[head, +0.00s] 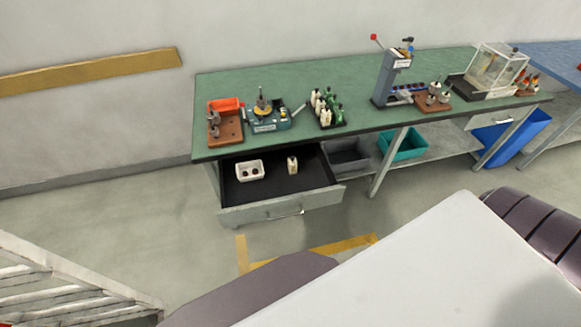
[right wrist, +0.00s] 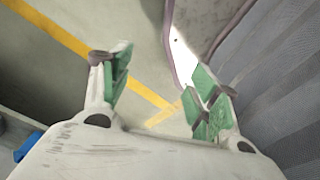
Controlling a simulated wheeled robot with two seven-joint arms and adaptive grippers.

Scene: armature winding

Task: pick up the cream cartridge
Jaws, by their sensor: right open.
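A small cream cartridge (head: 293,165) stands in the open drawer (head: 262,211) under the green bench, to the right of a white box. More cream cartridges (head: 326,116) stand in a black rack on the bench top, beside green ones. My right gripper (right wrist: 160,78) is open and empty in the right wrist view, with the floor between its green-padded fingers. It is not seen in the head view, and no cartridge shows in the right wrist view. My left gripper is not in view.
The white box (head: 249,171) in the drawer holds dark round parts. The green bench top (head: 225,90) carries a brown fixture (head: 226,132), a winding device (head: 264,116), a grey press (head: 388,83) and a clear case (head: 497,68). Grey and teal bins sit below. Floor before the drawer is clear.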

